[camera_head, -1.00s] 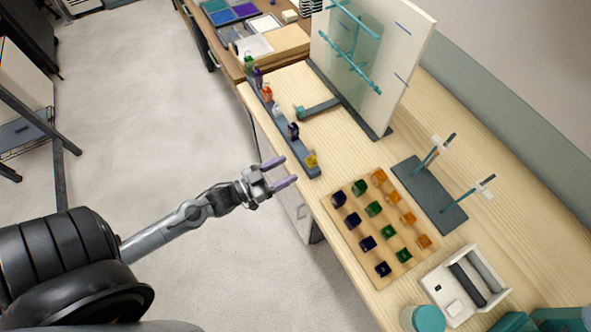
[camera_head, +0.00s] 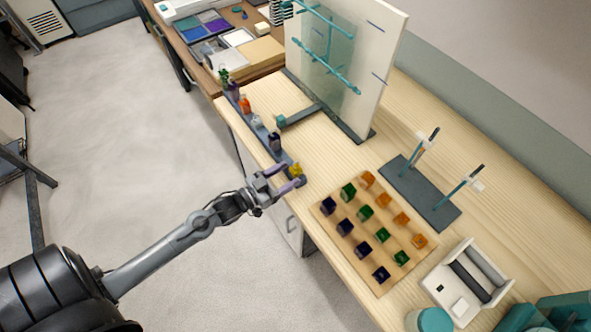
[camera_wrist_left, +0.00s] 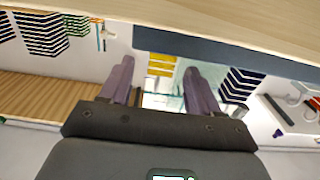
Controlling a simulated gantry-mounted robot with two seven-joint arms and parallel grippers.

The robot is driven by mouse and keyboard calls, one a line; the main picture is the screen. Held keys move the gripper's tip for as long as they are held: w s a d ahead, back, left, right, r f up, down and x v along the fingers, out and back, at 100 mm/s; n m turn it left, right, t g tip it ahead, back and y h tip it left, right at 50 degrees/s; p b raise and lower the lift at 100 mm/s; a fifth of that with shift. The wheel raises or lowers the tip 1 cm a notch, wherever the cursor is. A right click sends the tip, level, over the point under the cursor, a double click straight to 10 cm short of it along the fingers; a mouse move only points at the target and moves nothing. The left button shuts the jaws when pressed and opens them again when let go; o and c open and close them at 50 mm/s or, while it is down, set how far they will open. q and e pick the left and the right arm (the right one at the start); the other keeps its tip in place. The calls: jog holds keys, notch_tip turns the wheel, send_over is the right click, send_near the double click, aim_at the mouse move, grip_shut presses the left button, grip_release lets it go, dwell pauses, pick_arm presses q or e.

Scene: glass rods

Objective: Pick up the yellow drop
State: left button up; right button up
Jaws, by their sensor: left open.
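The yellow drop (camera_head: 296,169) sits at the near end of a narrow dark rack (camera_head: 285,158) along the table's left edge. In the left wrist view the yellow drop (camera_wrist_left: 161,63) shows as yellow bands between and beyond the fingers. My left gripper (camera_head: 291,176) is open, with its purple fingertips at the drop, one on either side as seen from the head. The left wrist view shows the two fingers (camera_wrist_left: 159,70) apart; contact cannot be told. My right gripper is not in view.
Other coloured pieces stand farther along the rack, the dark one (camera_head: 274,141) nearest. A wooden board (camera_head: 337,251) with dark, green and orange cubes lies to the right. A clear panel (camera_head: 335,60) stands behind. Bare tabletop (camera_head: 330,165) lies between rack and board.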

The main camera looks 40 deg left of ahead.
aim_at(292, 173)
pick_arm(q)
jog(key=shift+f+x, duration=0.1)
jog(key=shift+x, duration=0.95)
jog(key=shift+f+x, duration=0.15)
jog(key=shift+x, duration=0.9)
jog(key=shift+c, duration=0.4)
jog(key=c, duration=1)
